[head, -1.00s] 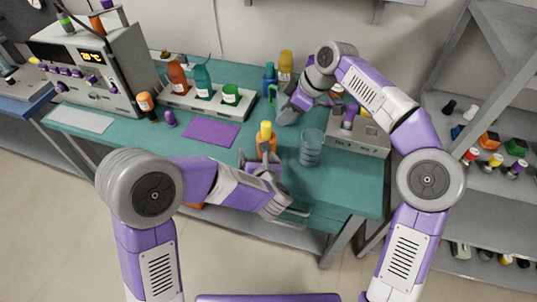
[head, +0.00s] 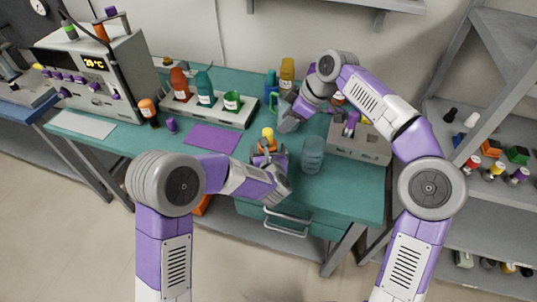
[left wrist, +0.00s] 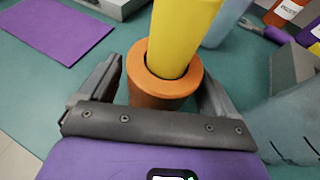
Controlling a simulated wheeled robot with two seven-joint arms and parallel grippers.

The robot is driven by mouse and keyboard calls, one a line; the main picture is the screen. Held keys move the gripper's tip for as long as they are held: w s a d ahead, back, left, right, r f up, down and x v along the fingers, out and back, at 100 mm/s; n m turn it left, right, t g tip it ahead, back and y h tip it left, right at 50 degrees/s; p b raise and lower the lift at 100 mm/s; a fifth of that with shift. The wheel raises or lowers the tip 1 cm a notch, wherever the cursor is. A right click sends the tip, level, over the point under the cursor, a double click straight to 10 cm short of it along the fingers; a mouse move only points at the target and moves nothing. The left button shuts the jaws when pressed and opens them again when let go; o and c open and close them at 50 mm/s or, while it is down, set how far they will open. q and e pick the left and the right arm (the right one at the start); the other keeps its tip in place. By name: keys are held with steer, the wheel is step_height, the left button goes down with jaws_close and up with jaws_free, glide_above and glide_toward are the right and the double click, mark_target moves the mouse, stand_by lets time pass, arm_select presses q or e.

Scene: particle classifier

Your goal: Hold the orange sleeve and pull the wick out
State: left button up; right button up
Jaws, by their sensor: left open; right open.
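The orange sleeve (head: 267,146) stands on the teal table, with the yellow wick (head: 268,133) rising out of its top. In the left wrist view the sleeve (left wrist: 165,90) is a thick orange ring around the wick (left wrist: 182,38). My left gripper (left wrist: 160,72) is open, with one finger on each side of the sleeve; gaps show between fingers and sleeve. In the head view its fingers (head: 268,158) are partly hidden by its own wrist. My right gripper (head: 288,122) is open and empty above the table, behind and right of the wick.
A clear beaker (head: 312,156) stands close to the right of the sleeve. A grey box (head: 360,146) is at the right. A rack with bottles (head: 208,110) is at the back. A purple mat (head: 212,139) lies left of the sleeve.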

arm_select(q)
steer(key=c, duration=1.6)
steer(key=shift+c, duration=0.2)
